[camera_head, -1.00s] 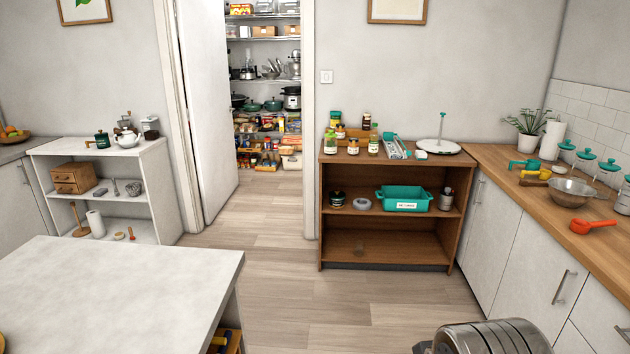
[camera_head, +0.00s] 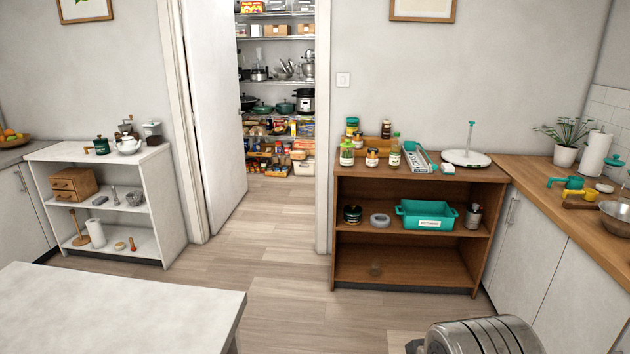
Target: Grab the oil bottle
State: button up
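Several small bottles and jars stand on top of the brown wooden shelf (camera_head: 345,215), in the middle right of the head view. A slim bottle with a green cap (camera_head: 395,151) stands upright at the front of this group and looks most like an oil bottle, but its label is too small to read. A dark bottle (camera_head: 386,129) stands behind it. A green-lidded jar (camera_head: 347,153) and a white-labelled jar (camera_head: 372,158) stand to its left. My gripper is not in view, so its state cannot be seen.
A white table (camera_head: 120,310) fills the near left. A white shelf unit (camera_head: 155,210) stands by the open door (camera_head: 212,110). A wooden counter (camera_head: 560,185) runs along the right. The floor (camera_head: 275,260) is clear between the table and the brown shelf. A stocked wire rack (camera_head: 275,83) shows through the doorway.

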aim_at(395, 150)
jog(key=i, duration=3.9)
jog(key=z, duration=0.25)
